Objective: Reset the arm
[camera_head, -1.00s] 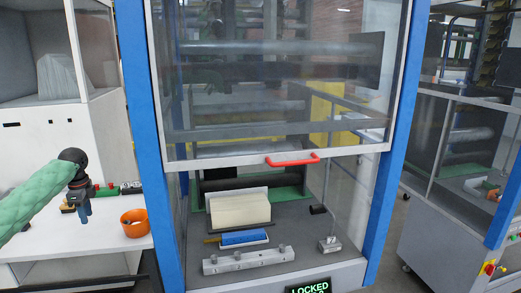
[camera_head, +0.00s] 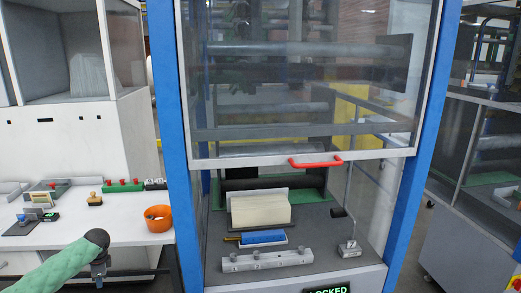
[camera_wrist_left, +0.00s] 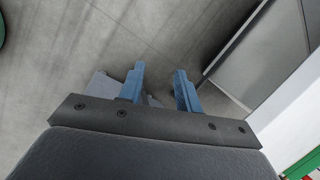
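My left arm comes in at the lower left of the head view with a green sleeve. Its gripper (camera_head: 99,272) hangs low in front of the white table's front edge, partly cut off by the bottom of the picture. In the left wrist view the two blue fingers of the left gripper (camera_wrist_left: 160,88) stand apart with nothing between them, over a grey floor (camera_wrist_left: 90,40). My right gripper is in neither view.
The white table (camera_head: 118,228) carries an orange bowl (camera_head: 158,218), a wooden-handled stamp (camera_head: 94,199) and small boxes. The machine has a blue frame, a raised glass door with a red handle (camera_head: 315,162), a cream paper stack (camera_head: 260,210) and a blue block (camera_head: 263,237).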

